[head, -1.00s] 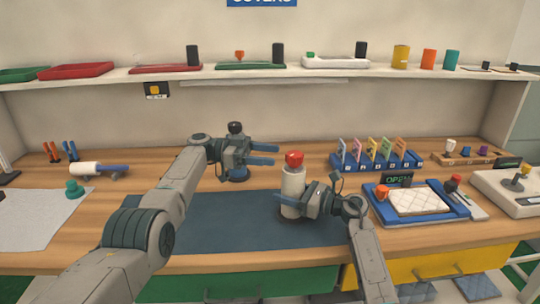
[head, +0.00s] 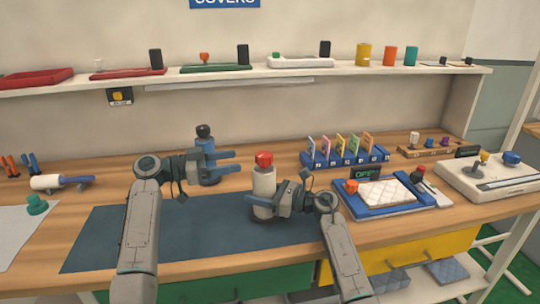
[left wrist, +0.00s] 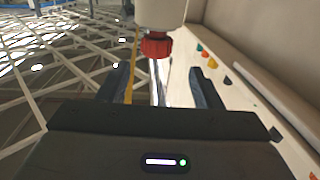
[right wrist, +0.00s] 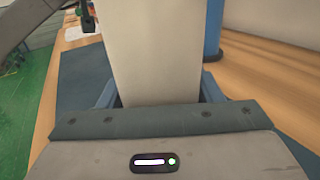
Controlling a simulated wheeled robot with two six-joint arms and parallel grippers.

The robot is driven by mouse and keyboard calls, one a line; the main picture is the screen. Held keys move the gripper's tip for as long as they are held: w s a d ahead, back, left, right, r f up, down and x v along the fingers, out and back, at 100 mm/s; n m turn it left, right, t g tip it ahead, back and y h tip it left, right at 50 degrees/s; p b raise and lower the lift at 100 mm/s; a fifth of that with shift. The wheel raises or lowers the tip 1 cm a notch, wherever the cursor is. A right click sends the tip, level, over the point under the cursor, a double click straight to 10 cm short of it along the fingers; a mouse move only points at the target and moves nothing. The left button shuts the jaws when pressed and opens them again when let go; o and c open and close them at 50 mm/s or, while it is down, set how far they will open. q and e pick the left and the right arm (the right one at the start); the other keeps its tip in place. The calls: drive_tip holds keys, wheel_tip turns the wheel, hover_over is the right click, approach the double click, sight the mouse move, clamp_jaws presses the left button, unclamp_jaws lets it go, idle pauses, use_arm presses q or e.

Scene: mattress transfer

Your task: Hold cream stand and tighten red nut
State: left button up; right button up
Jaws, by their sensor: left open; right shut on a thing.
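The cream stand (head: 264,182) is upright on the dark mat, with the red nut (head: 264,158) on its top. My right gripper (head: 270,203) is shut on the stand's body; the right wrist view shows the stand (right wrist: 152,55) between the fingers. My left gripper (head: 238,162) is open and empty, level with the nut and just left of it, apart from it. In the left wrist view, the red nut (left wrist: 156,46) and part of the stand (left wrist: 160,12) show ahead of the open fingers, near the middle of the gap.
A blue stand with a dark top (head: 207,150) is close behind my left gripper. A blue card rack (head: 345,160) and a blue tray with a white pad (head: 350,205) are to the right. The dark mat (head: 180,235) is clear in front.

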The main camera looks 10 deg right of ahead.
sight(270, 153)
use_arm(q)
drive_tip(key=shift+t, duration=0.3)
drive_tip(key=d, duration=1.1)
drive_tip(key=shift+w+d+r, duration=0.15)
drive_tip(key=shift+w+d, duration=0.15)
drive_tip(key=shift+w, duration=0.05)
drive_tip(key=c, duration=1)
